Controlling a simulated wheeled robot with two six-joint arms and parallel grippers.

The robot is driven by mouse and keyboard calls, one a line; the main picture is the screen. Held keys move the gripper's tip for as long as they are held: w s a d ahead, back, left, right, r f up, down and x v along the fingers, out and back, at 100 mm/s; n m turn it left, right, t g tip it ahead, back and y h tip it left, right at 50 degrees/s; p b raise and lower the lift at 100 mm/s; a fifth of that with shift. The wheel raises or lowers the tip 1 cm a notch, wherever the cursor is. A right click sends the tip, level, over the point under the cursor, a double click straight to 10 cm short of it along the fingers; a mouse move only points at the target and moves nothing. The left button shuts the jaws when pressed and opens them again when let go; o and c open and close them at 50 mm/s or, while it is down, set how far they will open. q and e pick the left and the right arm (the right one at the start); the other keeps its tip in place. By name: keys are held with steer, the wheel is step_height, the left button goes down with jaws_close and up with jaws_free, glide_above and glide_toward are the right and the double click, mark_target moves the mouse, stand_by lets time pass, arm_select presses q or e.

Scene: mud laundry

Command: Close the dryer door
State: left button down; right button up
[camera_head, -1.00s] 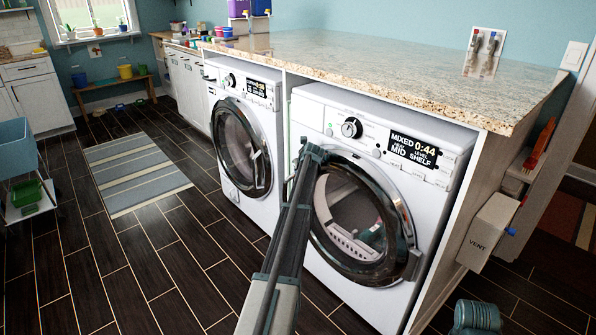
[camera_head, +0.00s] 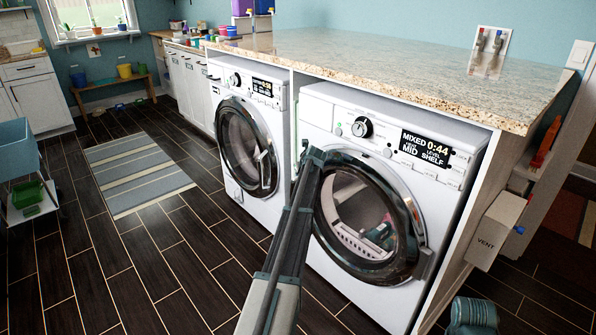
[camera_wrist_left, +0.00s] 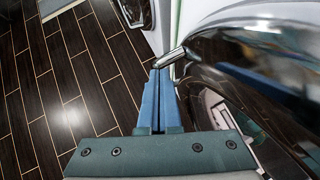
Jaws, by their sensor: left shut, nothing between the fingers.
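The dryer (camera_head: 440,170) is the white front-loader on the right, with a display reading MIXED 0:44. Its round door (camera_head: 405,235) has a dark glossy rim and a clear window, with a grey handle-like piece at its right edge. I cannot tell whether it sits flush. My left gripper (camera_head: 318,157) is shut and empty at the door's upper left edge, partly covering it. In the left wrist view the shut blue fingers (camera_wrist_left: 157,78) point at a small metal piece (camera_wrist_left: 172,56) beside the dark rim (camera_wrist_left: 235,60). Contact is unclear.
A similar front-loader (camera_head: 272,115) stands to the left, its round door facing out. A granite counter (camera_head: 400,65) covers both machines. A white VENT box (camera_head: 494,228) is at the right. The dark floor (camera_head: 130,270) in front is mostly clear, with a striped rug (camera_head: 135,178) farther back.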

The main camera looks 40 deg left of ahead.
arm_select(q)
steer(key=s+a+r+p, duration=0.1)
steer(key=s+r+p, duration=0.5)
steer(key=s+r, duration=0.1)
steer(key=shift+a, duration=0.3)
steer(key=s+d+f+n+h, duration=0.1)
steer(key=s+d+n, duration=0.2)
steer(key=d, duration=0.9)
steer(key=s+d+f+n+g+h, duration=0.15)
steer(key=d+n, duration=0.25)
steer(key=d, duration=0.8)
steer(key=s+d+f+n+h, duration=0.2)
steer(key=s+d+n, duration=0.15)
steer(key=d, duration=0.75)
steer(key=s+d+f+n+g+h, duration=0.3)
steer(key=s+d+n, duration=0.7)
steer(key=s+d, duration=1.45)
step_height(320, 180, up, 18)
steer(key=y+p, duration=0.1)
steer(key=p, duration=1.6)
steer(key=shift+a+r+n+g+p, duration=0.25)
steer(key=shift+n+g+p, duration=0.1)
steer(key=shift+g, duration=0.1)
